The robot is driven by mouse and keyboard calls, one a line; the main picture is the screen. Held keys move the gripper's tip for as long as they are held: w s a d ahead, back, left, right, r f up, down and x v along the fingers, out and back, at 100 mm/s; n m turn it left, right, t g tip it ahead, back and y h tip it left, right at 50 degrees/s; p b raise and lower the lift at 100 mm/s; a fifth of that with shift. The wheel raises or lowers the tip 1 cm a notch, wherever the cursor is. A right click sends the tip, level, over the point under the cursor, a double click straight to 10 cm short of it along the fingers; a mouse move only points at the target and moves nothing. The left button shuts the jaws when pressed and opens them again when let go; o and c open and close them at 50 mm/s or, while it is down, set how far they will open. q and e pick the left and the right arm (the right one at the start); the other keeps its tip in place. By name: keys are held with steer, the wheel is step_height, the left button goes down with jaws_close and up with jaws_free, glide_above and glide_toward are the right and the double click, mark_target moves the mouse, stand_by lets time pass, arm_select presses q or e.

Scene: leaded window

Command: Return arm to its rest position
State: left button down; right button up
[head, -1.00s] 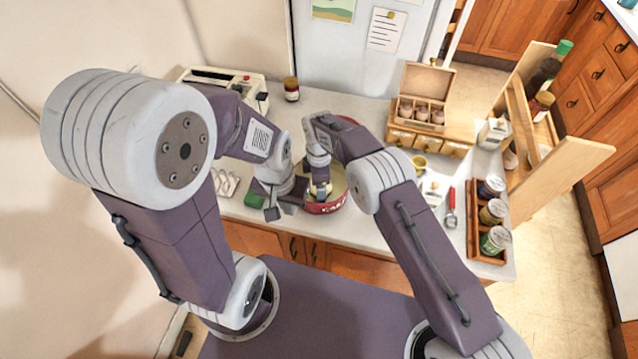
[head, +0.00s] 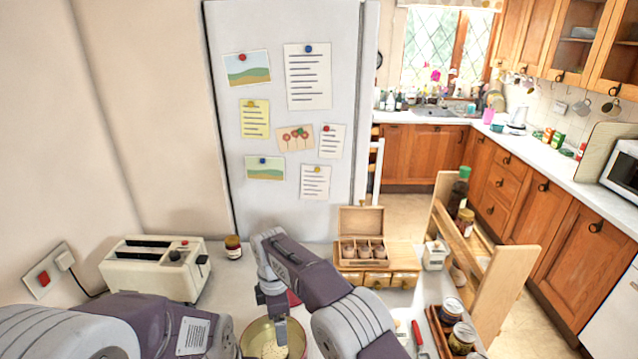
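My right arm reaches in from the lower right. Its gripper (head: 277,328) points down over a round yellowish tin or pot (head: 297,343) at the bottom edge of the head view. I cannot tell if its fingers are open or shut, or whether they touch the pale contents. My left arm (head: 175,325) lies across the lower left corner. Its gripper is below the frame and hidden from sight.
A toaster (head: 155,270) and a dark jar (head: 233,247) stand behind my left arm. An open wooden box (head: 362,235), a jar rack (head: 437,330), a red-handled tool (head: 417,333) and a wooden shelf unit (head: 507,290) stand to the right. The fridge (head: 290,210) rises behind the counter.

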steer(key=w+d+r+m, duration=0.35)
steer(key=d+r, duration=0.55)
steer(key=d, duration=0.5)
steer(key=s+d+m, duration=0.4)
steer(key=d, duration=0.6)
steer(key=s+d+f+m, duration=0.3)
steer(key=s+f+m, duration=0.1)
steer(key=s+m, duration=0.3)
steer(key=s+d+f+m, duration=0.4)
steer(key=s+m, duration=0.4)
steer(key=s, duration=0.2)
steer(key=shift+s+f+t+b, duration=0.35)
steer(key=shift+f+t+b, duration=0.05)
steer(key=shift+f, duration=0.35)
